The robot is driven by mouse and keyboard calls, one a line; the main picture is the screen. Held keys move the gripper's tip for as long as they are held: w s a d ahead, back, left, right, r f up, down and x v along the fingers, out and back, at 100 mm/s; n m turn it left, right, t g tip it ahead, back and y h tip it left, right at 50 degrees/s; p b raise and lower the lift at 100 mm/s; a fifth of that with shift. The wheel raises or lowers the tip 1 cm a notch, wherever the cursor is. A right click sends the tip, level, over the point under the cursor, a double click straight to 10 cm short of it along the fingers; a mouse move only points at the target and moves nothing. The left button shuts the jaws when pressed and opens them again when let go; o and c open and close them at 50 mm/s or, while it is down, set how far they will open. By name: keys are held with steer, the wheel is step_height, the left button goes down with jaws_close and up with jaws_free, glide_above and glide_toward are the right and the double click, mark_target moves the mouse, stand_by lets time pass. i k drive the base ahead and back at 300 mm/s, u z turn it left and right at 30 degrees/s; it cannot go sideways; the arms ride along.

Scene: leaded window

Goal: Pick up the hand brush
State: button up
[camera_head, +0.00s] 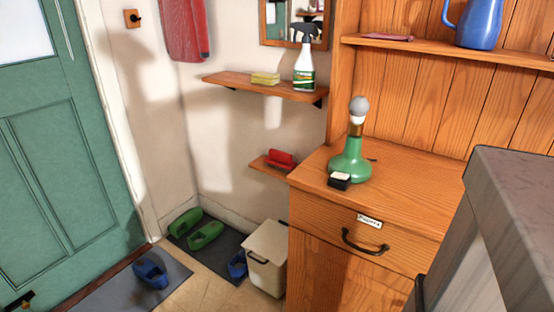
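A small red object (281,159) lies on the low wooden wall shelf, left of the wooden dresser. It looks like the hand brush, with a paler underside, but it is too small to be certain. The dresser's edge stands close to its right. A thin pinkish-red item (383,37) lies on the dresser's upper shelf; I cannot tell what it is. My gripper is not in view.
A bin (267,258) and shoes stand below. A grey-topped unit (515,215) blocks the right.

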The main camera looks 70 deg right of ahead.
mark_target(282, 159)
steer(key=z, duration=0.2)
steer(key=i, duration=0.9)
steer(key=u, duration=0.1)
